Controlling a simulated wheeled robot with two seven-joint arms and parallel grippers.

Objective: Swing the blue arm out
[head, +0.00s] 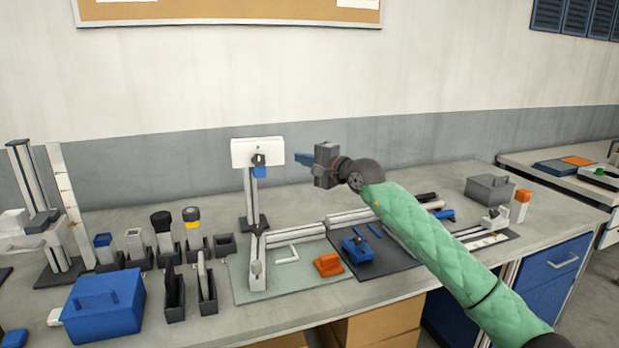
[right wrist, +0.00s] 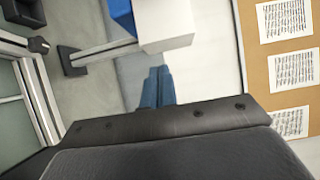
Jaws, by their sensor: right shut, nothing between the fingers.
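A white box-shaped head (head: 240,152) sits on top of an upright post on a dark base. A small blue part (head: 260,173), which looks like the blue arm, is at the front of the head below a dark knob. In the right wrist view, the blue part (right wrist: 122,14) shows at the top edge beside the white head (right wrist: 165,22), partly cut off. My right gripper (head: 299,158) is shut and empty, its blue fingers just right of the white head. Its fingertips (right wrist: 158,70) appear apart from the head. My left gripper is out of view.
A blue box (head: 105,305) and several dark holders stand on the bench at left. A green mat (head: 300,290) with an orange block (head: 328,265) and a dark mat with a blue tool (head: 357,250) lie in front. A grey box (head: 490,188) stands at right.

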